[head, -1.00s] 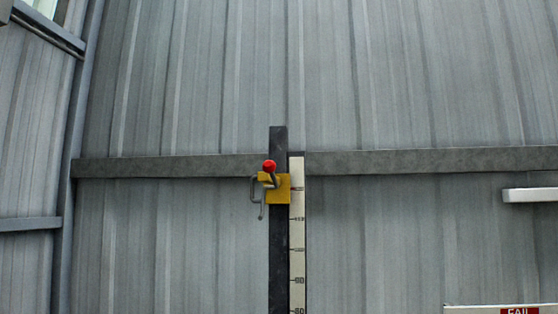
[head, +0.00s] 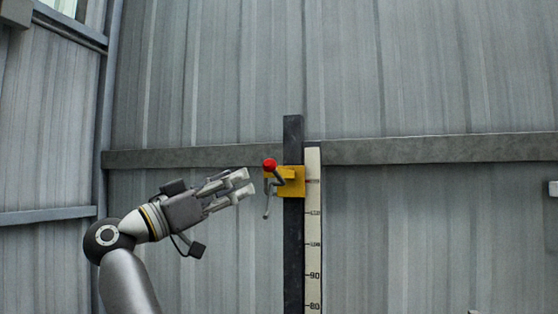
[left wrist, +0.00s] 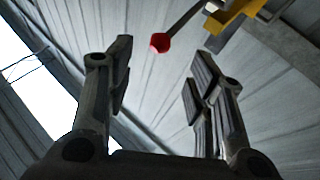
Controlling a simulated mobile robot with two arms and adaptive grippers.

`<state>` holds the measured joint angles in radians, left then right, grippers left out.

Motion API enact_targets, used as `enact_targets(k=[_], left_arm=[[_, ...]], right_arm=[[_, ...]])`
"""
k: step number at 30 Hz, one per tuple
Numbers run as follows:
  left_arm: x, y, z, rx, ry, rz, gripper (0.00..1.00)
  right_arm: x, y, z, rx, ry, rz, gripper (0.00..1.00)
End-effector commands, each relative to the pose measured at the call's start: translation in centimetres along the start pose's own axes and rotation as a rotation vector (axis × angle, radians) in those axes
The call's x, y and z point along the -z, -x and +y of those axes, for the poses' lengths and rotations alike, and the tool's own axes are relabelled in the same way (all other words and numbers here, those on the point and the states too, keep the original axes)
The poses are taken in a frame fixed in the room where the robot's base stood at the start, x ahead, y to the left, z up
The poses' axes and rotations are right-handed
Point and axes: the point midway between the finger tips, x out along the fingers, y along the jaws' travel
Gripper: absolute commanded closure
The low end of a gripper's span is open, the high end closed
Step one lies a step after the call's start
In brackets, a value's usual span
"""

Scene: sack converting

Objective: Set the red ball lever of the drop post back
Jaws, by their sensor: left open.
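The red ball (head: 270,165) tops a short grey lever on a yellow bracket (head: 292,182), which is fixed near the top of the dark drop post (head: 293,245). A grey hook (head: 267,205) hangs below the bracket's left side. My left gripper (head: 246,186) is open and empty, just left of the lever and slightly lower than the ball. In the left wrist view, the red ball (left wrist: 160,43) shows beyond and between the two open fingers (left wrist: 158,75), with its lever rod running up to the yellow bracket (left wrist: 235,15). My right gripper is not in view.
A white scale strip (head: 313,235) with numbers runs beside the post on its right. A grey horizontal rail (head: 420,149) crosses the corrugated wall behind. The space left of the post is free apart from my arm.

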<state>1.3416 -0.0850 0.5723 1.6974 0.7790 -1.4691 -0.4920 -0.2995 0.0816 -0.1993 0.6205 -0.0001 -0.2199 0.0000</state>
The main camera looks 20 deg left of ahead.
Motion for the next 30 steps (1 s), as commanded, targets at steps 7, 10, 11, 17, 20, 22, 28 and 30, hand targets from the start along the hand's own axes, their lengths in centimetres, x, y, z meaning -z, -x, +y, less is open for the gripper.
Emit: enact_targets(k=[7,10,11,17,20,22,28,30], left_arm=[[0.9,-2.5,0.4,-0.009,-0.003,0.005,0.51],[1.0,-4.4,0.3,-0.009,-0.001,0.006,0.51],[1.0,-5.1,0.4,-0.009,0.000,0.005,0.51],[0.8,-8.4,0.4,-0.007,-0.001,0.004,0.51],[0.8,-9.6,0.3,-0.006,-0.002,0.005,0.51],[0.7,-10.1,0.3,-0.005,-0.004,0.005,0.51],[0.5,-10.7,0.2,-0.004,-0.004,0.005,0.51],[0.4,-10.7,0.2,-0.003,-0.004,0.005,0.51]], right_arm=[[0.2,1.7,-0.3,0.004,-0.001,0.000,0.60],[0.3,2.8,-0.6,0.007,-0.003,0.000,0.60],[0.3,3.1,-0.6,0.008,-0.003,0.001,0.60],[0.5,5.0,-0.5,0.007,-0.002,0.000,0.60],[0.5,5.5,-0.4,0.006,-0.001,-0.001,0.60],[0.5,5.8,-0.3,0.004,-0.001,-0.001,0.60],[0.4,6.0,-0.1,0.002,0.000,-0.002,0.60],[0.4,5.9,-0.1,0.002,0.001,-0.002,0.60]])
